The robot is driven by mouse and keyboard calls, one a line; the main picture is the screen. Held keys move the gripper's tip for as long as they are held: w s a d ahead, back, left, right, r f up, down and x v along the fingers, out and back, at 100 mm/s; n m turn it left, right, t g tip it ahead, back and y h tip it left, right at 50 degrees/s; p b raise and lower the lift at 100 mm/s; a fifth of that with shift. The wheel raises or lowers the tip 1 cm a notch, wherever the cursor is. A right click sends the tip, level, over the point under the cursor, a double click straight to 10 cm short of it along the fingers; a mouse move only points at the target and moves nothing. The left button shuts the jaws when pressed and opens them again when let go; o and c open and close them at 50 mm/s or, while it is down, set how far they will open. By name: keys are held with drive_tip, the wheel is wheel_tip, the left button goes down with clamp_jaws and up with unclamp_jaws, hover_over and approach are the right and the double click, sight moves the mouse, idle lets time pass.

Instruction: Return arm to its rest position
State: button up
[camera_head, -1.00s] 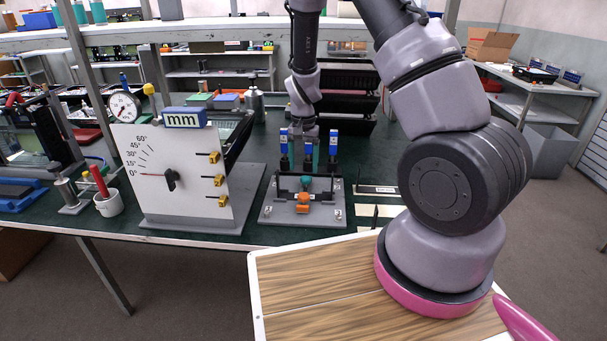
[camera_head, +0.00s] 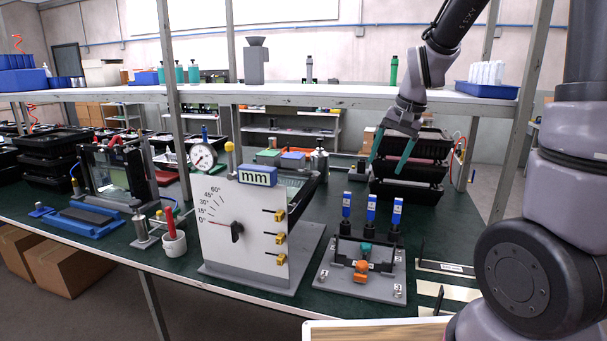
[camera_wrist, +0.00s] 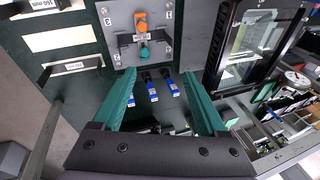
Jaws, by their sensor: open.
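My gripper (camera_head: 391,150) is open and empty, with its two teal fingers apart and pointing down. In the head view it hangs in the air above the back of the green bench, in front of the stacked black trays (camera_head: 410,178). In the wrist view my gripper (camera_wrist: 160,100) shows both fingers spread, with nothing between the tips. Beyond the fingers lie the grey fixture plate (camera_wrist: 118,20) with an orange and a teal clamp knob, and several blue-topped pins (camera_wrist: 153,95). My arm rises at the right of the head view.
The white dial board (camera_head: 240,225) with an "mm" block stands left of the fixture plate (camera_head: 335,280). Labelled strips (camera_head: 445,267) lie at the bench's right. Open air surrounds the fingers.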

drive_tip(key=s+d+r+t, duration=0.2)
drive_tip(key=s+r, duration=0.5)
drive_tip(key=s, duration=0.1)
drive_tip(key=s+d+r+n+t, duration=0.1)
drive_tip(key=s+r+t, duration=0.1)
drive_tip(key=s+r, duration=0.5)
drive_tip(key=shift+s+d, duration=0.35)
drive_tip(key=shift+s, duration=0.7)
